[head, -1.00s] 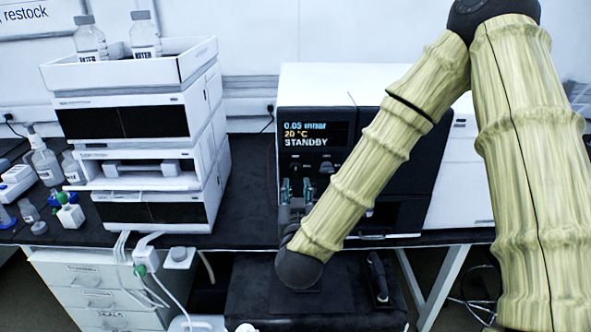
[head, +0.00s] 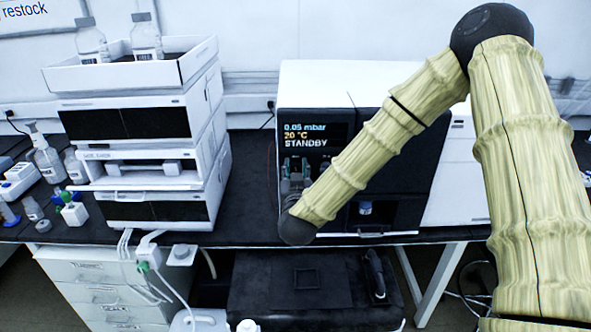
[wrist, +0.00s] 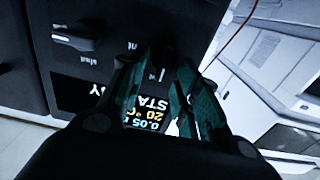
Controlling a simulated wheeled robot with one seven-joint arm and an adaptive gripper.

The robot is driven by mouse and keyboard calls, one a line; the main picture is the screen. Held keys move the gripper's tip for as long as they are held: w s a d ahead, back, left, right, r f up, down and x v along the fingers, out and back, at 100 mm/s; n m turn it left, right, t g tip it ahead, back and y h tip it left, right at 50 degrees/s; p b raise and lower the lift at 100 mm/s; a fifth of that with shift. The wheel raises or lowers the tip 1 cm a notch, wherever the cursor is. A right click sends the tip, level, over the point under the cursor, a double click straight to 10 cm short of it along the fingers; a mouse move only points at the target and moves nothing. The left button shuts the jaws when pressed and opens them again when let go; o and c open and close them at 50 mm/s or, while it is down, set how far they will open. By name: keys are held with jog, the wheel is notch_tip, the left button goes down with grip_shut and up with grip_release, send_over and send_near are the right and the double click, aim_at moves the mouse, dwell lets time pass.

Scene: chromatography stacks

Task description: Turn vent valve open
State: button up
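The instrument (head: 400,175) has a black front panel with a lit screen (head: 312,135) reading 0.05 mbar, 20 °C, STANDBY. My gripper (head: 296,168) is at the panel just below this screen. In the wrist view its green fingers (wrist: 163,80) are parted, with a dark knob (wrist: 160,66) bearing a white mark between and beyond their tips. I cannot tell whether they touch it. A second black knob (wrist: 82,36) with a white pointer sits to the left, near small labels. The labels are too blurred to tell surely which knob is the vent valve.
A stack of white modules (head: 150,168) with two bottles on top stands left of the instrument. An open bay with a blue-capped vial (head: 365,208) is at the panel's lower right. Small bottles (head: 45,160) crowd the far left. The bench between stack and instrument is clear.

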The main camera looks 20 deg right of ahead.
grip_shut()
jog(key=shift+f+m+b, duration=0.1)
jog(key=shift+m+b, duration=0.3)
jog(key=shift+b, duration=0.05)
jog(key=m+b, duration=0.1)
jog(key=b, duration=0.1)
jog(key=m+b, duration=0.1)
jog(key=m, duration=0.1)
jog(key=shift+s+d+f+m+b, duration=0.1)
jog(key=shift+d+f+m+b, duration=0.1)
jog(key=shift+d+m+b, duration=0.15)
jog(key=m+b, duration=0.4)
jog(key=shift+d+f+m, duration=0.15)
jog(key=shift+d+m, duration=0.05)
jog(key=shift+m, duration=0.05)
jog(key=m+b, duration=0.5)
jog(key=b, duration=0.1)
jog(key=m+b, duration=0.2)
jog(key=m, duration=0.1)
jog(key=shift+s+d+f+m+b, duration=0.1)
jog(key=shift+d+f+m+b, duration=0.1)
jog(key=shift+f+m+b, duration=0.15)
jog(key=shift+m, duration=0.25)
